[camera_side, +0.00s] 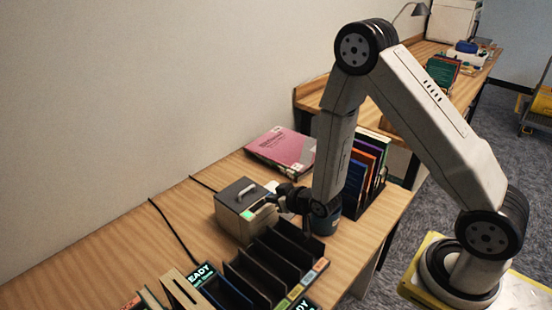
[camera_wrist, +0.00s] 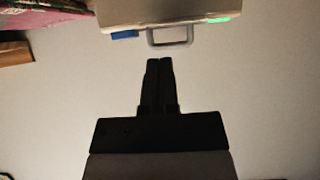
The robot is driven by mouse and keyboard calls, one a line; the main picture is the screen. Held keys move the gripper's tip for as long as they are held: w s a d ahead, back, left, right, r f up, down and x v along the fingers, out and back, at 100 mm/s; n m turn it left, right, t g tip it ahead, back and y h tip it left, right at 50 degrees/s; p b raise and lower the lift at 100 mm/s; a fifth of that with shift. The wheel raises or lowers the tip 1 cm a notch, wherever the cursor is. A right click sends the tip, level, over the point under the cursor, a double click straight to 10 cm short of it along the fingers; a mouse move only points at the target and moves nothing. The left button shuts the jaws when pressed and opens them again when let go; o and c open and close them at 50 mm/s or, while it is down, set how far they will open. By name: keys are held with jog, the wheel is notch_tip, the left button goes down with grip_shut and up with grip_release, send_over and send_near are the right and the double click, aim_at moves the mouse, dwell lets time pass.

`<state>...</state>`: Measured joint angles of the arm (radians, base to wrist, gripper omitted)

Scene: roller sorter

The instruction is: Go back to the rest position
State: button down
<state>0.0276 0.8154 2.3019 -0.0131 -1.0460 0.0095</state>
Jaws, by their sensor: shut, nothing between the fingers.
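My gripper (camera_side: 284,194) is shut and empty. In the side view it is beside the right side of a beige box with a dark lid (camera_side: 241,210), above the desk. In the wrist view the closed fingertips of my gripper (camera_wrist: 159,62) point at a grey handle (camera_wrist: 170,40) on the front of a pale box (camera_wrist: 165,12). A small gap shows between the fingertips and the handle. A green light and a blue patch also show on that box.
A black slotted rack (camera_side: 272,262) stands in front of the box, with lit "READY" signs nearby. Upright coloured books or folders (camera_side: 366,160) stand close behind my forearm. A pink book (camera_side: 283,148) lies toward the wall. The desk's left part is mostly clear, with a cable across it.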

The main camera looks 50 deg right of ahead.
jog(key=s+r+g, duration=0.4)
jog(key=s+r, duration=0.1)
jog(key=s, duration=0.3)
jog(key=s+a+r+g, duration=0.1)
jog(key=s+r+g, duration=0.4)
jog(key=s, duration=0.3)
jog(key=shift+r+g, duration=0.25)
jog(key=shift+g, duration=0.05)
